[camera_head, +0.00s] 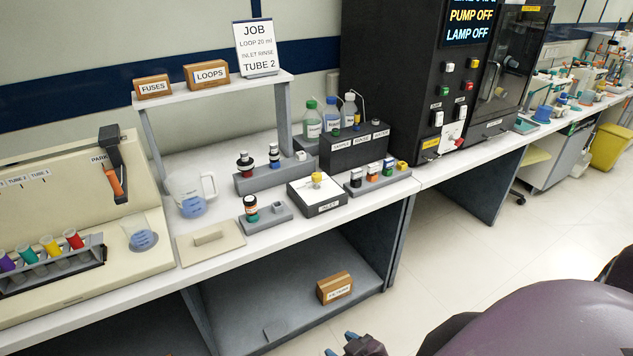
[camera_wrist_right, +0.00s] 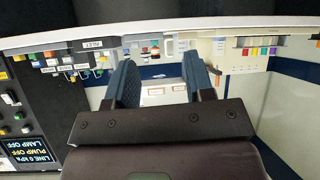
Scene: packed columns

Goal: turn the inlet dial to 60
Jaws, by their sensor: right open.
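The inlet unit (camera_head: 304,199) is a dark box with a white top and a front label that seems to read INLET, standing near the bench's front edge. A yellow knob (camera_head: 317,179) stands on its top; its setting is too small to read. In the right wrist view, which is upside down, the inlet label (camera_wrist_right: 93,44) shows at the bench edge. My right gripper (camera_head: 342,346) is at the bottom of the head view, below and in front of the bench, well apart from the unit. Its fingers are spread and empty in the wrist view (camera_wrist_right: 161,75). My left gripper is out of view.
Capped pieces in a grey holder (camera_head: 375,177) stand right of the unit, and a single holder (camera_head: 265,216) stands left. A wooden box (camera_head: 334,288) sits on the lower shelf. The floor in front is clear.

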